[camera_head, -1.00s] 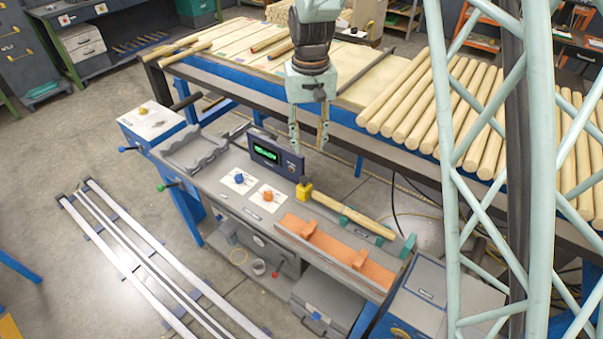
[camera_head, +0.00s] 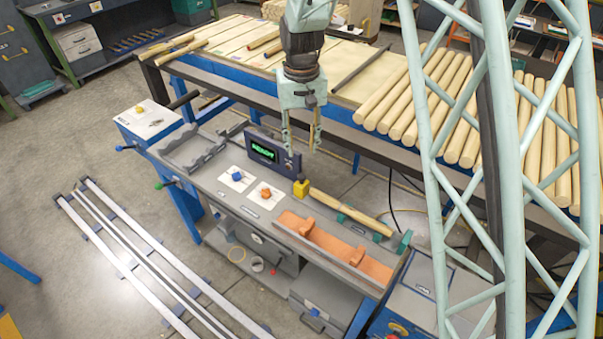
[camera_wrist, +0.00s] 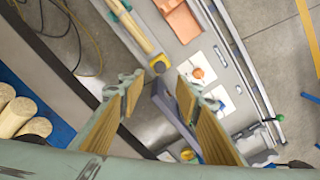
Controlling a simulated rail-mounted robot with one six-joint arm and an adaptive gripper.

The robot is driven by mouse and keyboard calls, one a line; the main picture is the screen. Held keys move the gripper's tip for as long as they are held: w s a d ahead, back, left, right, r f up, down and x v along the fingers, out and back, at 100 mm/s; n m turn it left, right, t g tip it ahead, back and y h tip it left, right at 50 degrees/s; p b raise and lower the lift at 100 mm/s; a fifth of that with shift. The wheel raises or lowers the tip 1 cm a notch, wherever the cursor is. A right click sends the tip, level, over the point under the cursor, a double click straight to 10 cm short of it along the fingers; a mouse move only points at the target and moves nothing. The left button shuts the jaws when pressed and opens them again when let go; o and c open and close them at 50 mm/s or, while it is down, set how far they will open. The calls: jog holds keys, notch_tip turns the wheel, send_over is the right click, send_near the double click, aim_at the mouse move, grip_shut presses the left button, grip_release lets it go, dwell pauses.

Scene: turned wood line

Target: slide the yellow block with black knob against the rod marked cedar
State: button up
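The yellow block (camera_head: 301,188) with a black knob sits on the grey bench at the left end of a pale wooden rod (camera_head: 340,207). They look close together, but I cannot tell whether they touch. The rod lies on green supports; no cedar marking is readable. In the wrist view the yellow block (camera_wrist: 158,65) and rod (camera_wrist: 128,28) appear just beyond my fingertips. My gripper (camera_head: 301,146) hangs above the bench, near the block, pointing down. Its two fingers are apart with nothing between them, as the wrist view also shows (camera_wrist: 160,90).
A display panel (camera_head: 271,152) stands upright just behind and left of the block. Blue (camera_head: 237,176) and orange (camera_head: 265,193) knobs on white plates lie in front. An orange tray (camera_head: 330,248) is at the bench front. Many rods (camera_head: 445,105) lie on the table behind.

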aim_at(302, 176)
notch_tip(302, 176, down, 12)
jog(key=shift+f+b, duration=0.1)
jog(key=shift+b, duration=0.2)
dwell(0.4)
jog(key=shift+c, duration=0.7)
jog(key=c, duration=0.6)
